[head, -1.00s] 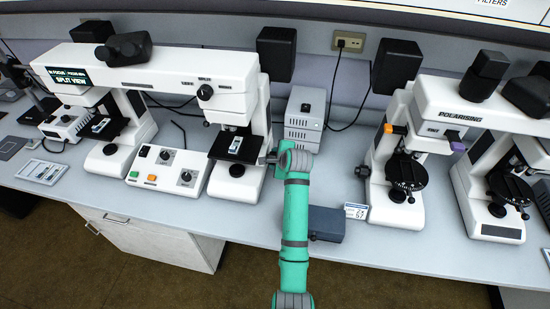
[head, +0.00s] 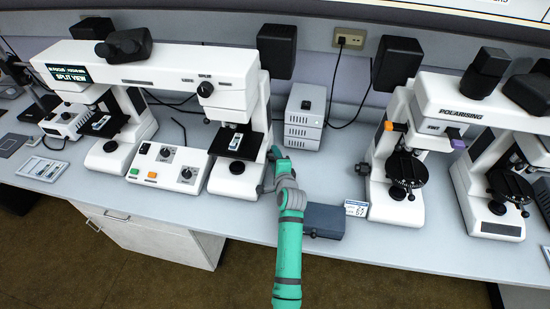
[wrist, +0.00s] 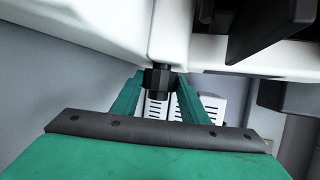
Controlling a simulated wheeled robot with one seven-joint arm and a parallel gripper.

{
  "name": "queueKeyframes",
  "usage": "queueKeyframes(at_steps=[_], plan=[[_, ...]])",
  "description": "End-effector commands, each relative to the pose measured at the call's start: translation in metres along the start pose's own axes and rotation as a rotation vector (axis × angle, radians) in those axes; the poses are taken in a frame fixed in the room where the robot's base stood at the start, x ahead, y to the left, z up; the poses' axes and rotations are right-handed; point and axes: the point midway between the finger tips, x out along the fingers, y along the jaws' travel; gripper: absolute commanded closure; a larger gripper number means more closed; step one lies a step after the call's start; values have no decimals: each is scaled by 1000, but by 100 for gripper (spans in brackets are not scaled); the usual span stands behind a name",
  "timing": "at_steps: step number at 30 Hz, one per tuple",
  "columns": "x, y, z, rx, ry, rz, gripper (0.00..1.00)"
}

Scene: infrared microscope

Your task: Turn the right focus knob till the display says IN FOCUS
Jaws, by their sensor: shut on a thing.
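The white split-view microscope (head: 170,62) stands at the left of the bench. Its black display (head: 71,74) reads SPLIT VIEW in large letters; the small line above seems to begin with IN FOCUS but is hard to read. In the wrist view, the black focus knob (wrist: 158,80) sticks out of the white microscope body between my green fingers. My gripper (wrist: 158,95) is shut on this knob. In the head view, my gripper (head: 267,172) is at the right side of the right-hand stand, and the knob is hidden there.
A control box (head: 165,167) with buttons and dials sits between the stands. A grey vented box (head: 304,116) stands behind my arm, and a dark blue box (head: 324,221) lies to its right. The polarising microscope (head: 405,150) stands farther right, with bare bench before it.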

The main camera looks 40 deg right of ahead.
Motion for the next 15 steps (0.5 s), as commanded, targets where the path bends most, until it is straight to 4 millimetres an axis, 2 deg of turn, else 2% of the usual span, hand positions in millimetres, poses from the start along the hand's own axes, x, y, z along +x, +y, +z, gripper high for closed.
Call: queueKeyframes(at_steps=[10,11,12,15], plan=[[1,1,2,0,-4,1,82],[1,1,2,0,-4,1,53],[1,1,2,0,-4,1,43],[0,1,2,0,-3,0,41]])
